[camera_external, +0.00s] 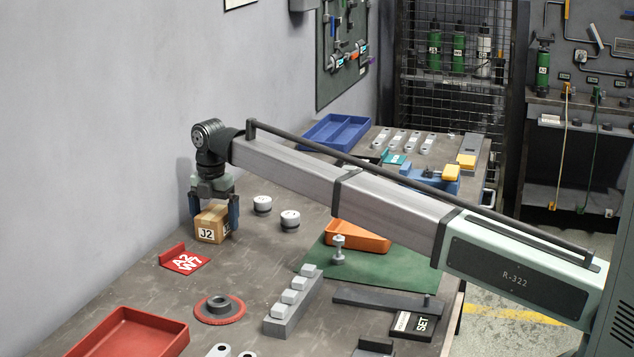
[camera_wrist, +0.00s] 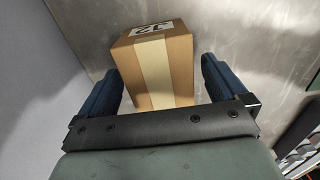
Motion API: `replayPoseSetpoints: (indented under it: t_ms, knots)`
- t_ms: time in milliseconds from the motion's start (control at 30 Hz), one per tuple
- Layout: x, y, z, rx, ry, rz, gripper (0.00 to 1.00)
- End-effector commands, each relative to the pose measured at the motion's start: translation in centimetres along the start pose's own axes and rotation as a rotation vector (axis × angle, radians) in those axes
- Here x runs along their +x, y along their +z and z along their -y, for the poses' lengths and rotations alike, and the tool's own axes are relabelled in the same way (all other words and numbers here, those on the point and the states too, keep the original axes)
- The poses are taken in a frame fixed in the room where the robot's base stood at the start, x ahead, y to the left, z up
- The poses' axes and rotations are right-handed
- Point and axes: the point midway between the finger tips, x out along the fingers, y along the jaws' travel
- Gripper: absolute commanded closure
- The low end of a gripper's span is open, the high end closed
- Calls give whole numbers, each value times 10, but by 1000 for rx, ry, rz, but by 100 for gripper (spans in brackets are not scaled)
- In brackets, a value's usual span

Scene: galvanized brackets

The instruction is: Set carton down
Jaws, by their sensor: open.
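The carton (camera_external: 210,224) is a small brown box with a white J2 label, upright on the dark workbench in the external view. It also shows in the wrist view (camera_wrist: 158,70), with a pale tape strip down its middle. My gripper (camera_external: 214,215) is above and around it, its two blue fingers on opposite sides. In the wrist view my gripper (camera_wrist: 163,85) is open, with a visible gap between the carton and each finger. The carton's underside is hidden.
A red bracket marked A2 W7 (camera_external: 184,259) lies in front of the carton. Two white-topped round parts (camera_external: 262,205) stand to its right. A red tray (camera_external: 130,335), a red disc with a ring (camera_external: 219,309) and an orange tray (camera_external: 357,236) are farther off. The wall is close on the left.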

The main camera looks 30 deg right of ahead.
Motion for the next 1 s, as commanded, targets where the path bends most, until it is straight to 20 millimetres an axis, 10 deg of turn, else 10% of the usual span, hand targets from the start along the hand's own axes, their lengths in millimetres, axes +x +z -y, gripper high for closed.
replayPoseSetpoints:
  t_ms: [267, 1000]
  knots:
    - [-8, 0, 0, 0, 1, 0, 1]
    - [-118, 0, 0, 0, 0, 0, 1]
